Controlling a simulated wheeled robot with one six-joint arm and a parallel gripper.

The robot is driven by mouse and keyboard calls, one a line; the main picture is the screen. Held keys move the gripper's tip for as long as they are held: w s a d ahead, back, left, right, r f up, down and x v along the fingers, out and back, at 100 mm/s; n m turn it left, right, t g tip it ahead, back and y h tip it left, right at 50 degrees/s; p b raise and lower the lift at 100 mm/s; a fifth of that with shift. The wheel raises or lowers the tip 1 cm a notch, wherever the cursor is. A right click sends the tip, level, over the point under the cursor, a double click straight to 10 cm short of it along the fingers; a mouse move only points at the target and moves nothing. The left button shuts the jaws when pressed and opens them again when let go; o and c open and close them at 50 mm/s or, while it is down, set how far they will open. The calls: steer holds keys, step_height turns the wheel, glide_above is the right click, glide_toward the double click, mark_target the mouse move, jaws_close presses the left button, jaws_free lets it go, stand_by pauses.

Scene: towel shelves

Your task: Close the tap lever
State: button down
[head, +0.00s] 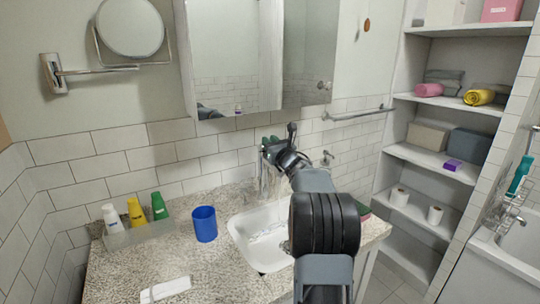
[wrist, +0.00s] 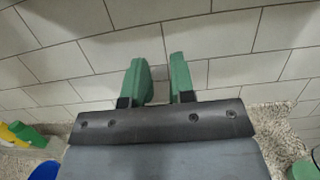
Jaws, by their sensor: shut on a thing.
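My gripper (head: 270,142) is at the wall end of the sink, above the tap, with its green fingers pointing toward the tiles. The wrist view shows both green fingers (wrist: 158,68) with a narrow gap between them. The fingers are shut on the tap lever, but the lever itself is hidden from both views. The chrome tap (head: 265,180) shows only in part, below the fingers and left of my arm. The white sink basin (head: 258,258) is partly covered by my arm.
A blue cup (head: 204,223) stands on the speckled counter left of the sink. White, yellow and green bottles stand in a tray (head: 140,232) farther left. A white item (head: 166,289) lies at the counter front. Shelves (head: 425,158) with towels and rolls stand at right.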

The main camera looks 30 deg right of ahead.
steer(key=shift+b, duration=0.3)
steer(key=c, duration=1)
jaws_free()
steer(key=shift+o, duration=0.2)
steer(key=b+v, duration=0.3)
steer(key=v, duration=1.1)
steer(key=shift+f, duration=0.2)
steer(key=shift+w, duration=0.1)
